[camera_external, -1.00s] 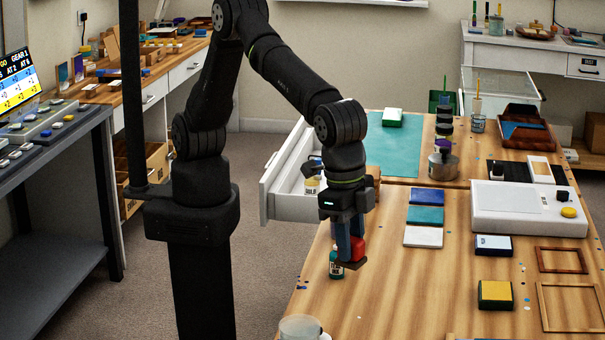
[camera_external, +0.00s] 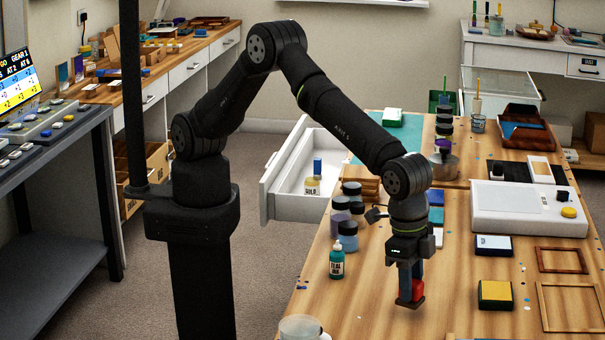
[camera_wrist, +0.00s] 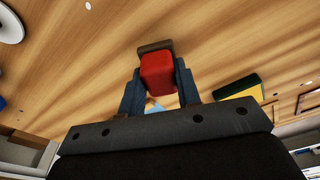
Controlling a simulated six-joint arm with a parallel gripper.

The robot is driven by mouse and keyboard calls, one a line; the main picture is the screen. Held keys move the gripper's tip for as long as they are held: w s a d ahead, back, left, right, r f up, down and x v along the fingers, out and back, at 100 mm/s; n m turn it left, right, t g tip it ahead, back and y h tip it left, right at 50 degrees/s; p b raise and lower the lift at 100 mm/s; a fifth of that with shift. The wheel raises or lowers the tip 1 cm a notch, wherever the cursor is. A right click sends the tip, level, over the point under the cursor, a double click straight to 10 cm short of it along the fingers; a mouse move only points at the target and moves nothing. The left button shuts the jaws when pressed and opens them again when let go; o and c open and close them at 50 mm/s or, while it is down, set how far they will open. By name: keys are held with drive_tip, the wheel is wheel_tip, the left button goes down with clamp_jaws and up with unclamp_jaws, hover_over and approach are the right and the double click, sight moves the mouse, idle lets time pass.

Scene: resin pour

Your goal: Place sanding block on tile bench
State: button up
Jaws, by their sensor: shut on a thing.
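My gripper (camera_external: 412,284) is shut on a red block with a brown base (camera_external: 417,289), which looks like the sanding block. The block hangs brown base down over the wooden bench (camera_external: 370,312); whether the base touches the wood is unclear. In the wrist view the red block (camera_wrist: 157,72) sits between the two fingers, with its brown base beyond the fingertips.
A yellow-topped block (camera_external: 495,292) lies to the right, with wooden frames (camera_external: 562,259) beyond. Bare wood surrounds my gripper.

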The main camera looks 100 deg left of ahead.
drive_tip(key=shift+f, duration=1.05)
drive_tip(key=shift+f, duration=0.15)
drive_tip(key=o, duration=1)
drive_tip(key=shift+c, duration=0.2)
drive_tip(key=r, duration=0.4)
drive_tip(key=s+r, duration=0.1)
drive_tip(key=r, duration=0.7)
drive_tip(key=shift+s+a+r, duration=0.15)
drive_tip(key=shift+s+a, duration=0.1)
